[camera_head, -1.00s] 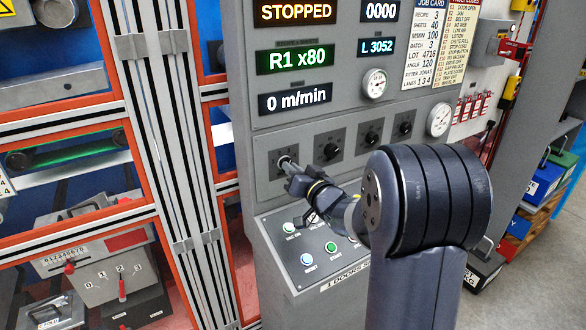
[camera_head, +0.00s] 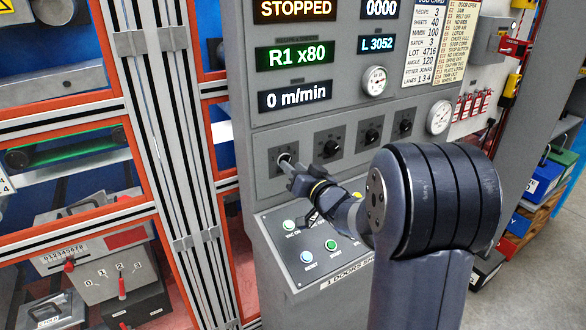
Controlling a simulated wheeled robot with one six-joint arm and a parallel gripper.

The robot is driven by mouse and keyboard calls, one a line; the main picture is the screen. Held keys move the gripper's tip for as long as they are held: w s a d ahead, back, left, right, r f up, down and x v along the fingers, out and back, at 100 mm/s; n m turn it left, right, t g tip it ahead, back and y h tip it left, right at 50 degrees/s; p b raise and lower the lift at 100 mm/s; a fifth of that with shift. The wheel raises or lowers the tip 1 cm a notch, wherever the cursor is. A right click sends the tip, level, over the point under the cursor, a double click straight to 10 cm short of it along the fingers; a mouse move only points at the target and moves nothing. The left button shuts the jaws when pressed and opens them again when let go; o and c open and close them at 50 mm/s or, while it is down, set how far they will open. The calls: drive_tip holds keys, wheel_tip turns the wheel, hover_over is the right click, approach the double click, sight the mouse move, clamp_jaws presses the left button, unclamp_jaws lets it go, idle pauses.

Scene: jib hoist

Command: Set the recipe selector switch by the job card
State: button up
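The grey control panel has a row of several black selector knobs. The leftmost selector switch (camera_head: 284,159) is at the tip of my gripper (camera_head: 290,166) and partly hidden by it. The gripper touches or nearly touches this knob; its fingers are too small to tell if they are closed on it. The other knobs (camera_head: 331,148) stand free to the right. The job card (camera_head: 423,45) at the upper right reads recipe 3, sheets 40. The green display (camera_head: 294,56) reads R1 x80. The top display (camera_head: 295,9) reads STOPPED.
Below the knobs, a sloped console (camera_head: 315,245) carries several push buttons. Round gauges (camera_head: 374,80) sit above the knobs. An orange-framed guard (camera_head: 150,130) stands to the left. My arm hides part of the panel's lower right.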

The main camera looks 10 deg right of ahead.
drive_tip(key=b+v, duration=0.1)
drive_tip(key=v, duration=0.9)
drive_tip(key=shift+b, duration=0.35)
drive_tip(key=shift+w+a, duration=0.1)
drive_tip(key=shift+w, duration=0.1)
drive_tip(key=p+x, duration=0.2)
drive_tip(key=x, duration=0.8)
drive_tip(key=shift+w, duration=0.3)
drive_tip(key=shift+a, duration=0.1)
